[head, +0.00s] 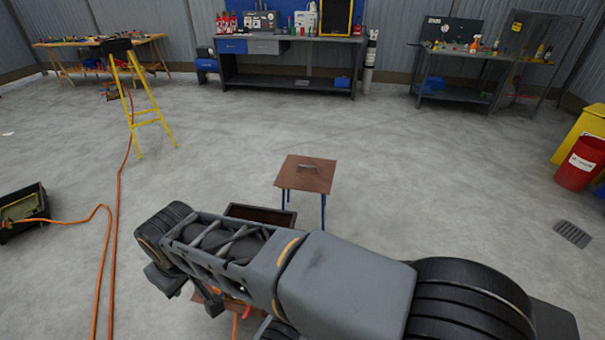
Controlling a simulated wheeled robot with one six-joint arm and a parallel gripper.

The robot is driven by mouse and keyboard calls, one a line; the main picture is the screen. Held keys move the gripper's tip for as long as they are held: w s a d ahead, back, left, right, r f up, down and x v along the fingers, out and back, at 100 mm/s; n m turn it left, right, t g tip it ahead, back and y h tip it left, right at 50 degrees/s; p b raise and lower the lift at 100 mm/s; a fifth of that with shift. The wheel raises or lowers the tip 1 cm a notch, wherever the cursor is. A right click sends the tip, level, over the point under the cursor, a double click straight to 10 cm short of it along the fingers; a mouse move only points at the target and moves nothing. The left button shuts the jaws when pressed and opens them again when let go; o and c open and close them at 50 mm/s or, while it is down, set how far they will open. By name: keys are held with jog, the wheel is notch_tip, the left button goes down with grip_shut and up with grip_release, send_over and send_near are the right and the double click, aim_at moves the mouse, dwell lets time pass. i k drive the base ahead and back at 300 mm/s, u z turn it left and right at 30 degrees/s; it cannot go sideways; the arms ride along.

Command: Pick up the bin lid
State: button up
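A flat brown square panel (291,178) with a small grey bar handle (308,168) on top sits level on blue legs, just beyond my arm. It looks like the bin lid, but I cannot tell whether it is a separate lid or the stand's own top. Just left of it and nearer is an open dark box with a brown rim (262,211), partly hidden by my arm. My arm crosses the bottom of the view in front of both. I cannot make out my gripper's fingers; they seem hidden behind or below the arm.
An orange hose (119,200) runs along the floor at left, near a black tray (40,210) and a yellow stepladder (140,95). A red bin (578,165) and a floor grate (573,234) are at right. Workbenches (290,87) line the back.

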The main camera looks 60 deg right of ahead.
aim_at(316, 175)
jog(key=z, duration=1.95)
